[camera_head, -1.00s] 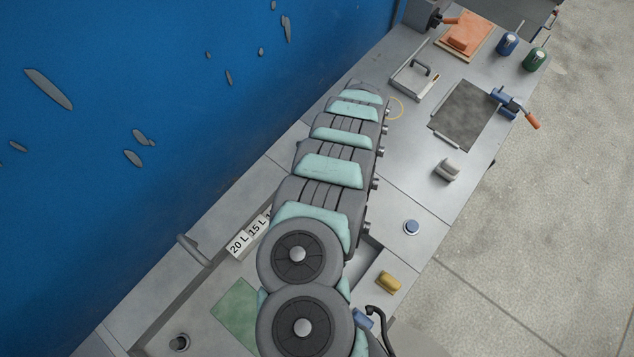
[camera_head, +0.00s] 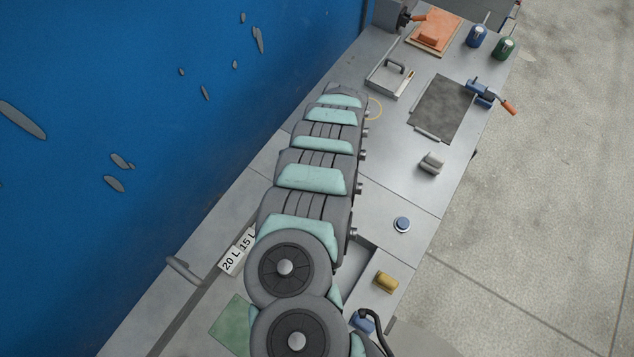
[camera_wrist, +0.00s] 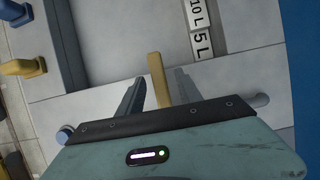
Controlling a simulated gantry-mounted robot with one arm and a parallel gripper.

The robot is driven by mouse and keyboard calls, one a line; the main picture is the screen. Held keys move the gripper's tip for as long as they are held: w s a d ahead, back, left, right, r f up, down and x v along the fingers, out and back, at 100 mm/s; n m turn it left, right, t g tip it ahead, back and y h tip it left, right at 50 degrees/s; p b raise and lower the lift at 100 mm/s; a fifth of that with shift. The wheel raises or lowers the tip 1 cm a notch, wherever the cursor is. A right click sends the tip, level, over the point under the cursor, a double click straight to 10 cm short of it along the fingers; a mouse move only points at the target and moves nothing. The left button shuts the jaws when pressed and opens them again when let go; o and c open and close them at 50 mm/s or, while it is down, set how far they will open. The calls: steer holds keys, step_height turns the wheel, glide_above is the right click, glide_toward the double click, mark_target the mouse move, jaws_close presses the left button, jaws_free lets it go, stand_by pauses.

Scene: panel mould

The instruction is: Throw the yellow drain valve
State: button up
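A yellow handle (camera_head: 386,282), which looks like the drain valve, stands on the bench right of my arm in the head view. It also shows at the left edge of the wrist view (camera_wrist: 22,67), well apart from my gripper. My gripper (camera_wrist: 160,88) is in the wrist view, its two dark fingers spread apart. An ochre bar (camera_wrist: 157,78) shows between the fingers, with narrow gaps on both sides; I cannot tell whether it is touched. In the head view my arm hides the gripper.
A blue handle (camera_head: 362,322) stands beside the yellow one; it also shows in the wrist view (camera_wrist: 14,12). A blue button (camera_head: 402,224) lies farther up the bench. Volume labels (camera_head: 238,252) run along a recess. A blue wall (camera_head: 150,120) borders the left.

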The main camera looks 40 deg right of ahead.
steer(key=shift+r, duration=0.15)
steer(key=b+v, duration=0.1)
steer(key=v, duration=0.9)
steer(key=shift+d+r, duration=0.2)
steer(key=shift+r, duration=0.05)
stand_by(0.4)
